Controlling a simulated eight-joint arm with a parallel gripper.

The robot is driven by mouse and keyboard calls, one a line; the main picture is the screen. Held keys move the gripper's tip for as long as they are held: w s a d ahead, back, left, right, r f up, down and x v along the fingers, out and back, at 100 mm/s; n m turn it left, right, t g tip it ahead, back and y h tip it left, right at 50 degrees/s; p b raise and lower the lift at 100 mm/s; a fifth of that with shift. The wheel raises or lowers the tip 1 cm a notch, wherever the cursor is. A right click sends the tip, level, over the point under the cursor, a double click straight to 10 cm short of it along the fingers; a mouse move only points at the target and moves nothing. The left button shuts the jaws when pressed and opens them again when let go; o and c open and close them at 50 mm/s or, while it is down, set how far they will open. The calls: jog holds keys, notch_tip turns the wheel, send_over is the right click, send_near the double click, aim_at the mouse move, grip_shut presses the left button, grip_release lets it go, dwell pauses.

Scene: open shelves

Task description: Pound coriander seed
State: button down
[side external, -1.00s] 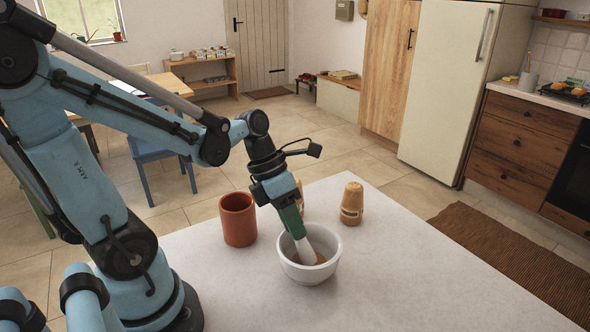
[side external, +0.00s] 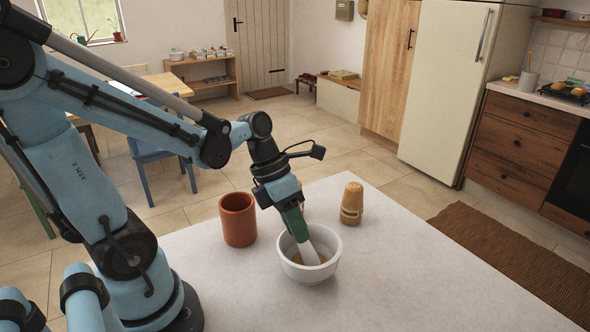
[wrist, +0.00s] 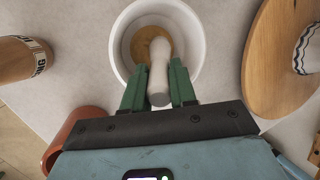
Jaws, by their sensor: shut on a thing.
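The white mortar bowl (side external: 312,274) stands on the pale table; in the wrist view its rim (wrist: 117,45) shows at the top. Tan coriander seed (wrist: 148,34) lies on its floor; single seeds are too small to tell. My gripper (side external: 302,236) is shut on the whitish pestle (side external: 310,254), with a green finger on each side of it in the wrist view (wrist: 158,68). The pestle (wrist: 158,82) leans, its lower end inside the bowl over the seed. I cannot tell how hard it presses, if it touches.
A terracotta cup (side external: 238,219) stands left of the bowl. A cork-coloured jar (side external: 352,204) with a label stands behind it. A round wooden board (wrist: 272,60) with a patterned white object (wrist: 308,50) lies at right in the wrist view. The tabletop right of the bowl is clear.

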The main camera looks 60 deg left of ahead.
jog(key=shift+w+a, duration=0.45)
jog(key=shift+a, duration=0.1)
jog(key=shift+s+a, duration=0.4)
jog(key=shift+s, duration=0.1)
jog(key=shift+s+d, duration=0.1)
jog(key=shift+s+d, duration=0.4)
jog(key=shift+s, duration=0.05)
jog(key=shift+w, duration=0.15)
